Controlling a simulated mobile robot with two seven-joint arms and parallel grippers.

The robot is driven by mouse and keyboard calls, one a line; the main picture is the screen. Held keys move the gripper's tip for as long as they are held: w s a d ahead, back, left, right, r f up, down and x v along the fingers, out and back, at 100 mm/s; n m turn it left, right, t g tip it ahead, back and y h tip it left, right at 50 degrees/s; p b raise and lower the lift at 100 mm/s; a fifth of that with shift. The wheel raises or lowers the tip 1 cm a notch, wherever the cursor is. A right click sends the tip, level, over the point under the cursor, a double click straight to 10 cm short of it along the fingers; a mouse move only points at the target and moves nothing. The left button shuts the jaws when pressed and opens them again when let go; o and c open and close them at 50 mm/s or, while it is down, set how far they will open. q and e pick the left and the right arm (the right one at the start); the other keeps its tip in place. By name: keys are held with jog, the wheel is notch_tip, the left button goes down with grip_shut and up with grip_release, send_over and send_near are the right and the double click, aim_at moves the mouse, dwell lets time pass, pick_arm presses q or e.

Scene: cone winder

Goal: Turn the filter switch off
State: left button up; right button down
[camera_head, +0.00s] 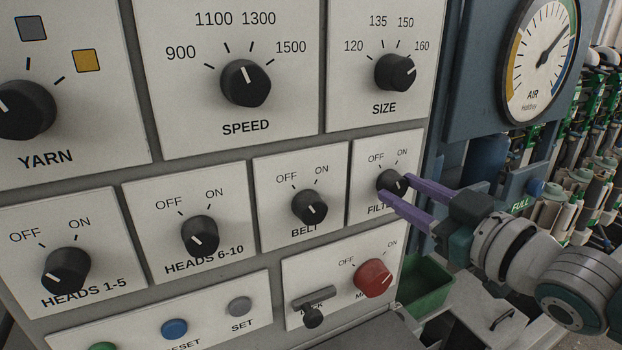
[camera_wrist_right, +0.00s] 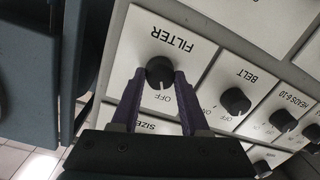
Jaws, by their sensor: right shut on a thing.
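The filter switch is a black round knob (camera_head: 389,181) on a white panel at the right of the control board, with OFF and ON printed above it. My right gripper (camera_head: 396,187) reaches in from the right, its two purple fingers on either side of the knob and closed on it. In the right wrist view the knob (camera_wrist_right: 159,70) sits between the fingertips (camera_wrist_right: 160,80), with the lettering upside down. Its white mark points down the picture, between the fingers near the OFF label; its exact setting is hard to tell. ON is hidden there. My left gripper is not in view.
The belt knob (camera_head: 309,207) is close on the left, the size knob (camera_head: 396,72) above, and the red main knob (camera_head: 373,278) below. A black lock handle (camera_head: 313,308) sticks out lower down. The blue air gauge housing (camera_head: 480,90) stands to the right.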

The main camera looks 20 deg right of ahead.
jog(key=shift+c, duration=2)
grip_release()
jog(key=s+d+b, duration=0.1)
jog(key=s, duration=0.9)
jog(key=shift+r, duration=0.3)
jog(key=shift+w, duration=0.1)
